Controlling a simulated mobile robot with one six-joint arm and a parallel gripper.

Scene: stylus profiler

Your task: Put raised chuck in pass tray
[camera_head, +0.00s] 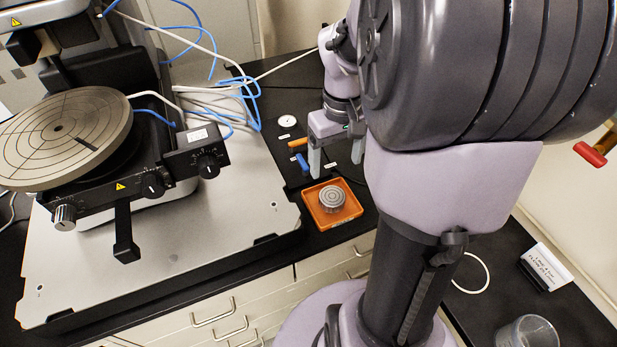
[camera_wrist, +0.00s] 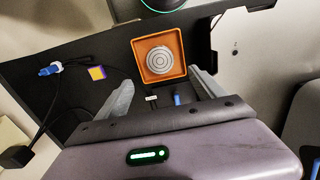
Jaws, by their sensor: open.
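A small round grey chuck with ring grooves (camera_head: 332,198) sits inside a square orange tray (camera_head: 314,216) on the black bench, right of the profiler. Its top stands above the tray floor. In the wrist view the chuck (camera_wrist: 159,61) lies near the middle of the tray (camera_wrist: 139,45), clear of its walls. My gripper (camera_head: 336,164) is open and empty, on the far side of the tray in the head view. I cannot read any label naming the tray.
The profiler with its large round stage (camera_head: 60,135) fills the left on a grey base plate (camera_head: 190,240). A white disc (camera_head: 287,121), an orange piece (camera_head: 297,142) and a blue piece (camera_head: 302,162) lie behind the tray. Blue and white cables (camera_head: 245,100) run behind.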

